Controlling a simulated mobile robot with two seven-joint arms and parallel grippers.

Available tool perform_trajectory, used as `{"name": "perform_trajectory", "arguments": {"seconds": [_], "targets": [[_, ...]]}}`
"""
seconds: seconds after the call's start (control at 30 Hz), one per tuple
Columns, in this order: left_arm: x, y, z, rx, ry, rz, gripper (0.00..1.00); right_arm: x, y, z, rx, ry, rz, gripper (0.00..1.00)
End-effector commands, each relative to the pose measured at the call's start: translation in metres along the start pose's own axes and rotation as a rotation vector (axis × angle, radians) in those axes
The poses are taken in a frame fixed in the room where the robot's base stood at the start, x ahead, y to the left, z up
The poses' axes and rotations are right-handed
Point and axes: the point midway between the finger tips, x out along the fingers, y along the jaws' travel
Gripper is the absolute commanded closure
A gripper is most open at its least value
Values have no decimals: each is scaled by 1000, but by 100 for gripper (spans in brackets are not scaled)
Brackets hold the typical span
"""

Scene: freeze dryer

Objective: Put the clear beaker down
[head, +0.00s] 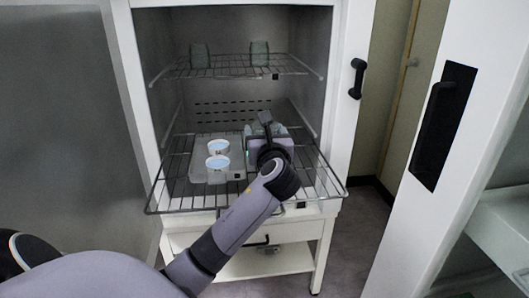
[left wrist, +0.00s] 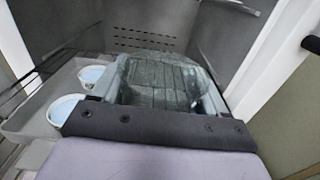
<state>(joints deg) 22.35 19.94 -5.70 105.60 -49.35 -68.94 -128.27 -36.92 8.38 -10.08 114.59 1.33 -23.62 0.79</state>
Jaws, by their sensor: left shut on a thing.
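The clear beaker (left wrist: 158,82) is between the fingers of my left gripper (left wrist: 165,92) in the left wrist view. That gripper is shut on it. In the head view my left gripper (head: 266,130) is over the right part of the lower wire shelf (head: 312,180). The gripper and wrist hide most of the beaker there. I cannot tell whether the beaker touches the surface under it. My right gripper is not in view.
A clear tray (head: 200,155) with two white cups with pale blue tops, one here (head: 218,163), is left of my gripper. Two small greenish vessels (head: 259,54) stand on the upper shelf (head: 225,68). The cabinet walls flank the shelf. An open white door (head: 440,130) is at right.

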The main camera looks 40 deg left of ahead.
Motion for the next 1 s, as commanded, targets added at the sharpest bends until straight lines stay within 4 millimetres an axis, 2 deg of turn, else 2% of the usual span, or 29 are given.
{"name": "perform_trajectory", "arguments": {"seconds": [0.3,0.67,0.7,0.77,1.0], "targets": [[0,0,-42,2,3,0,59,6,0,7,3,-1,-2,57],[0,-1,-44,1,1,-1,59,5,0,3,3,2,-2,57],[0,-1,-45,1,1,-1,20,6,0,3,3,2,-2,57],[0,-1,-45,1,1,-1,1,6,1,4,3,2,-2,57],[0,-1,-44,1,1,0,1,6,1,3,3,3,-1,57]]}}
